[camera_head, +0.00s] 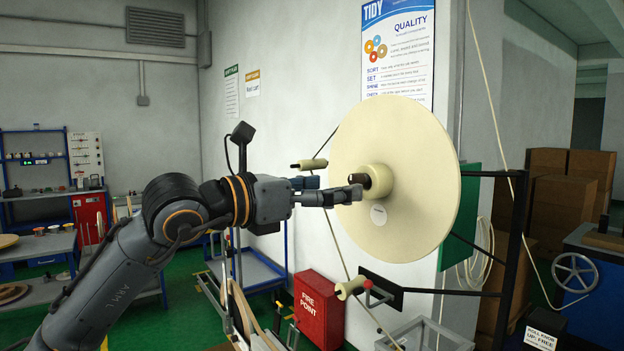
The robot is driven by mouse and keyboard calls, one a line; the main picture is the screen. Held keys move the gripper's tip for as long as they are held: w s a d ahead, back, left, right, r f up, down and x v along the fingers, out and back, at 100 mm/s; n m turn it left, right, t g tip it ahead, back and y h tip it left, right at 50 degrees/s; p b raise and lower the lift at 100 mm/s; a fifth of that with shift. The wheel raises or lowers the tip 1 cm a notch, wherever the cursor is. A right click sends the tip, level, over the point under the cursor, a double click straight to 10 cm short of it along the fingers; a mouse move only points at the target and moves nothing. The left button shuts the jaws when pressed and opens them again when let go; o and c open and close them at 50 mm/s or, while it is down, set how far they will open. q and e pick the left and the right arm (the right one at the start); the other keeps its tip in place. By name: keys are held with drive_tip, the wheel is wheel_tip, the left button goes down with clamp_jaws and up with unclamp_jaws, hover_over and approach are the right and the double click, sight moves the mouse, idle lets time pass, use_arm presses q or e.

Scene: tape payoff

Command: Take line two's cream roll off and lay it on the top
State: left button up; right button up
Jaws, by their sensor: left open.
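The cream roll (425,170), a large flat disc, stands upright on its mount at centre right. A cream hub with a dark spindle end (360,181) sticks out of its face, and a small white round label lies below the hub. My left gripper (338,190) is in front of the disc, pointing right, with its fingers apart near the spindle end. I cannot tell whether a finger touches the hub or spindle. No sign marks which line this is. My right gripper is not in view.
Small cream guide rollers (350,288) sit left of and below the disc. A dark frame (509,265) stands at its right. A red fire point box (319,308) and a blue trolley (262,270) are below. A blue machine with a handwheel (575,272) is far right.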

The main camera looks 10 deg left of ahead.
sight(369, 182)
use_arm(q)
drive_tip(key=shift+p+x, duration=0.6)
drive_tip(key=shift+x, duration=4.15)
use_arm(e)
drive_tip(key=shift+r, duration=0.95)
use_arm(q)
drive_tip(key=shift+s+a, duration=0.3)
drive_tip(key=c, duration=1.3)
drive_tip(key=shift+w, duration=0.1)
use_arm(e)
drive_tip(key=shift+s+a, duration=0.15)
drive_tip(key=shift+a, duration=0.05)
use_arm(q)
drive_tip(key=shift+r, duration=0.3)
drive_tip(key=shift+r, duration=0.25)
